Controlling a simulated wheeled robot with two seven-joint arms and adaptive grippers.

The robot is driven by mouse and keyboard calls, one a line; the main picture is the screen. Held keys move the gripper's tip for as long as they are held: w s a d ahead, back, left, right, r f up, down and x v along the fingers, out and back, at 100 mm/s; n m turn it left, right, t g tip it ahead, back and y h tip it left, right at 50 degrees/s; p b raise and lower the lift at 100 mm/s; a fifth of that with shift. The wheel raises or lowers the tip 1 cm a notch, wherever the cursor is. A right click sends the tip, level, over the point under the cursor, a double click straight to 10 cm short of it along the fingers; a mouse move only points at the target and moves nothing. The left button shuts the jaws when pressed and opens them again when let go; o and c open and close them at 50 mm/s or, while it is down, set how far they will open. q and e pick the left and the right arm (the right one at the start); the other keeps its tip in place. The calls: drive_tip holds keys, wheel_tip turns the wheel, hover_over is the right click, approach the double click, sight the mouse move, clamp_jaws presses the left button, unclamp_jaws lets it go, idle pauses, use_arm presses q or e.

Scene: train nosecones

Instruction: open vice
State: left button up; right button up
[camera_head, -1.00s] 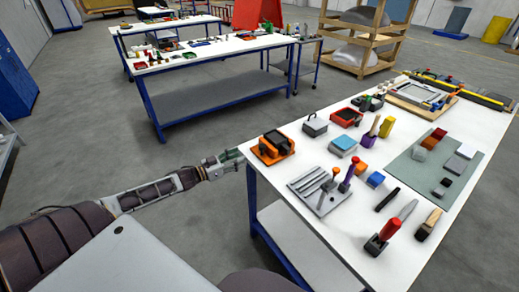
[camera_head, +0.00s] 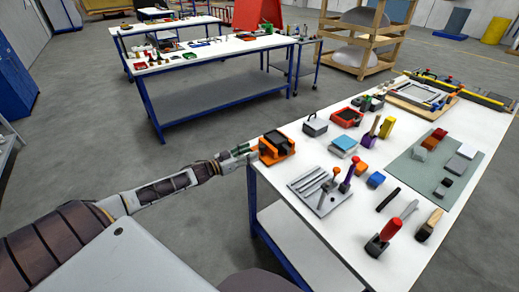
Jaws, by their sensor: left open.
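An orange device with a dark top (camera_head: 279,148) sits at the near left edge of the white worktable (camera_head: 292,245). It may be the vice, but it is too small to tell surely, and I cannot make out its jaws or handle. My left gripper (camera_head: 246,151) is open, with greenish fingertips. It is at the left side of the orange device, very close to it; I cannot tell whether they touch. My right gripper is not in view.
A grey slotted holder (camera_head: 318,190) with upright tools stands just in front of the orange device. A grey lidded box (camera_head: 315,124) and a red tray (camera_head: 346,117) stand behind it. Several blocks and tools cover the table. Open floor lies left of it.

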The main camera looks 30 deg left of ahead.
sight(260, 147)
use_arm(q)
drive_tip(key=shift+x, duration=2.8)
drive_tip(key=shift+c, duration=0.2)
drive_tip(key=c, duration=1)
